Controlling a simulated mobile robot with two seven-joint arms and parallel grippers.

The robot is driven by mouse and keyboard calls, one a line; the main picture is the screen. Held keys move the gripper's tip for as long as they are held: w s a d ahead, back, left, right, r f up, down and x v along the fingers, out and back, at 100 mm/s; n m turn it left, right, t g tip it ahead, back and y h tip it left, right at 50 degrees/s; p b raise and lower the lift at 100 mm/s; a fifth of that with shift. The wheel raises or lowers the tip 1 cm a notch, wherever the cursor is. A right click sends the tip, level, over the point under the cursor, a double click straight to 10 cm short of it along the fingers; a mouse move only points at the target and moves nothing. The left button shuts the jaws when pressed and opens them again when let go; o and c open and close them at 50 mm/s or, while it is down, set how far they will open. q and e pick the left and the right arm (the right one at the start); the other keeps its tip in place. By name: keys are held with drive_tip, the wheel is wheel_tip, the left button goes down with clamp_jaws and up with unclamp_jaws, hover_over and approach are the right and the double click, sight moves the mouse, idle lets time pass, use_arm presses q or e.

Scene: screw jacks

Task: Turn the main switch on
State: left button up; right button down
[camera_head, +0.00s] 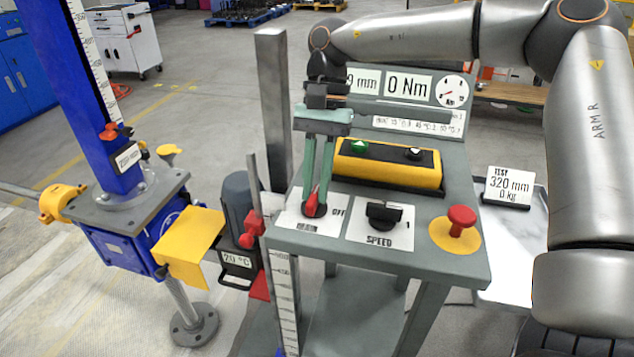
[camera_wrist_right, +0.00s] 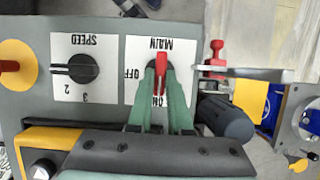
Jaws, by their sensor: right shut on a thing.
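The main switch (camera_head: 313,204) is a black round knob with a red handle on a white plate, at the left front of the grey control desk (camera_head: 430,262). In the right wrist view the red handle (camera_wrist_right: 161,68) lies in line with the ON label, while OFF is printed to its left. My right gripper (camera_head: 316,196) reaches down from above with its two green fingers. It is shut on the handle, one finger on each side, as the right wrist view also shows (camera_wrist_right: 160,78). The fingers partly cover the knob and the ON label. My left gripper is not in view.
The black speed knob (camera_head: 384,213) and the red mushroom button (camera_head: 461,218) are to the right of the switch. Behind is a yellow button box (camera_head: 387,165). Left of the desk stand a red-clamped scale post (camera_head: 249,233) and a blue screw jack (camera_head: 125,235).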

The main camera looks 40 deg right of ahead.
drive_tip(key=shift+n, duration=0.3)
drive_tip(key=c, duration=0.8)
unclamp_jaws()
drive_tip(key=shift+c, duration=0.2)
drive_tip(key=p+v, duration=0.2)
drive_tip(key=v, duration=1)
drive_tip(key=shift+w+r, duration=0.15)
drive_tip(key=shift+r, duration=0.05)
